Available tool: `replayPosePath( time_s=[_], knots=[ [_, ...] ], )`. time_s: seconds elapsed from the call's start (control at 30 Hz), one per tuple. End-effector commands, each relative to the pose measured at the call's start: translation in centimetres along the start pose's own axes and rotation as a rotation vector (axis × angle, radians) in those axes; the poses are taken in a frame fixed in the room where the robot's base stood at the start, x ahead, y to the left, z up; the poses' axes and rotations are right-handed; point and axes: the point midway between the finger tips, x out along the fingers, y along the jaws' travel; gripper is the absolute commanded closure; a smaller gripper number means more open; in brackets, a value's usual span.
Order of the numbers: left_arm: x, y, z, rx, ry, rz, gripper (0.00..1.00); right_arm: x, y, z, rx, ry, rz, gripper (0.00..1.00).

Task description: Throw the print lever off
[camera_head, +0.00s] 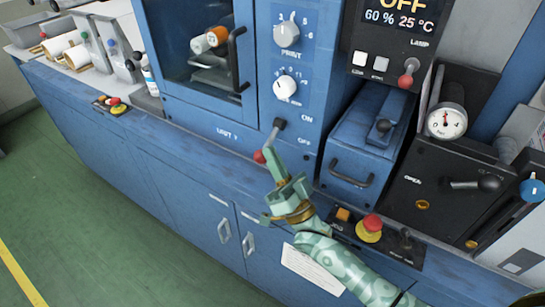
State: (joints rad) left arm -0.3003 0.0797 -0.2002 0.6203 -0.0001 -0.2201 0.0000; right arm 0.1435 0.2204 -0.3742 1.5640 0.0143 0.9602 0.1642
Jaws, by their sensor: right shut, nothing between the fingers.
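The print lever, with a black pivot (279,123) and a red ball knob (259,157), is on the blue panel below the PRINT dial (290,34). Its arm points down and slightly left, with the knob lower than the ON label (307,118) and near the height of the OFF label (304,141). My right gripper (270,155) is shut and empty, with its fingertips right beside the knob. I cannot tell whether they touch it. My left gripper is not in view.
A red-and-yellow stop button (370,226) and a small black lever (405,238) are on the front ledge at right. A blue drawer (350,165) with a handle lies right of the lever. A glass-fronted cabinet (200,60) is above left. The green floor (70,210) is clear.

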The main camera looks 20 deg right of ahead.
Motion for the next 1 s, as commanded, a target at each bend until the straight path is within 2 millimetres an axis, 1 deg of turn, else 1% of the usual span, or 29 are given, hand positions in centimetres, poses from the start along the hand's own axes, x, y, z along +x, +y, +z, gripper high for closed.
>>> replayPosePath(
  time_s=[0.57, 0.67, 0.77, 0.87, 0.93, 1.0],
  knots=[
    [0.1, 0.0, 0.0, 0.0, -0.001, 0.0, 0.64, -0.1, 0.1, 0.1, 0.0, 0.0, 0.0, 1.0],
    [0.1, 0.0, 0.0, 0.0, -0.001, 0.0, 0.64, -0.5, 0.1, 0.1, 0.0, -0.001, 0.001, 1.0],
    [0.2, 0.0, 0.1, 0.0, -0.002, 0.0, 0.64, -1.8, 0.2, 0.2, -0.001, -0.003, 0.001, 1.0],
    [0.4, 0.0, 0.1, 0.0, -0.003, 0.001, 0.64, -3.8, 0.2, 0.2, 0.0, -0.004, 0.003, 1.0],
    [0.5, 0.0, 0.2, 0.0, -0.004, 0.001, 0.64, -5.5, 0.2, 0.3, 0.0, -0.006, 0.003, 1.0],
    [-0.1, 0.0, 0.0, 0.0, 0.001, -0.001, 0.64, -6.6, -0.6, -1.2, 0.0, -0.004, 0.002, 1.0]
  ],
)
